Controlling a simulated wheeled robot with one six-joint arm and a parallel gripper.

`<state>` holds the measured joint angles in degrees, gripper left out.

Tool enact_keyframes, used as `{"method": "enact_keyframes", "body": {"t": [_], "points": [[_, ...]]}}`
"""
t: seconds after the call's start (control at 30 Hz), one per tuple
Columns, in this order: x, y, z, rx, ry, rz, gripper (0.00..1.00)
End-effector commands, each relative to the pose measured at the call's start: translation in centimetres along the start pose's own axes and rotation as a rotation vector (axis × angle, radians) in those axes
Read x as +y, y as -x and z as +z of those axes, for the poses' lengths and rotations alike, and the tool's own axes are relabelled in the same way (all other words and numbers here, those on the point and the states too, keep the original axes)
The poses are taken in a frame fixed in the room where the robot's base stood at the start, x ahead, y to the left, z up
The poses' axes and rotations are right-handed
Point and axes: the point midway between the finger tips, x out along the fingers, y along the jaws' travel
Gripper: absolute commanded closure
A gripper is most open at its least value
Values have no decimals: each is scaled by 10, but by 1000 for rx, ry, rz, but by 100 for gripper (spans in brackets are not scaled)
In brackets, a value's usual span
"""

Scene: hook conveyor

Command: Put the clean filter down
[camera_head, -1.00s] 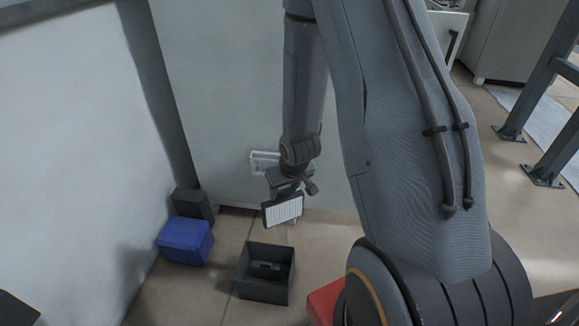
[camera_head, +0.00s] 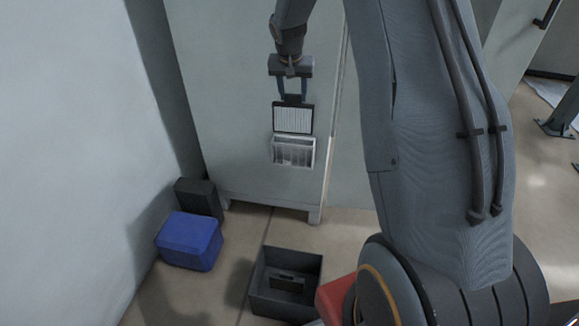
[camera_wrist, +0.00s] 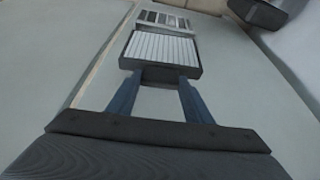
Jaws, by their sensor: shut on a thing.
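The clean filter (camera_head: 293,118) is a flat panel with white pleats and a dark frame. My gripper (camera_head: 293,95) is shut on the dark tab at its top edge, and the filter hangs upright below it. In the head view it appears just above a white slotted holder (camera_head: 293,152) on the cabinet front. In the wrist view the filter (camera_wrist: 161,50) lies beyond the fingers of my gripper (camera_wrist: 160,78), with the slotted holder (camera_wrist: 165,20) behind it. I cannot tell whether filter and holder touch.
The pale cabinet (camera_head: 245,130) fills the space behind. On the floor stand a dark open crate (camera_head: 262,300) with a dark thing inside, a blue box (camera_head: 190,241), a black box (camera_head: 199,197) and a red object (camera_head: 333,297). A white wall (camera_head: 70,150) rises at left.

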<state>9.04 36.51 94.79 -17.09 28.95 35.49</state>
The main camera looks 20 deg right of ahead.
Motion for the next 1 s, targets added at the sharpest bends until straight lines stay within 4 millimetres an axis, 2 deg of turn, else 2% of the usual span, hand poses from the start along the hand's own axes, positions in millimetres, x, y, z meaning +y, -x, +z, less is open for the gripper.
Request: {"method": "enact_keyframes", "body": {"t": [0.1, 0.27, 0.37, 0.7, 0.8, 1.0], "points": [[1, -1, -11, 4, -30, 11, 94], [7, -6, -14, 2, -48, 20, 94], [9, -23, -7, 0, -50, 22, 94], [9, -99, 24, 0, -49, 21, 94], [8, -116, 31, 1, -49, 20, 94], [6, -131, 37, 3, -49, 19, 94]]}}
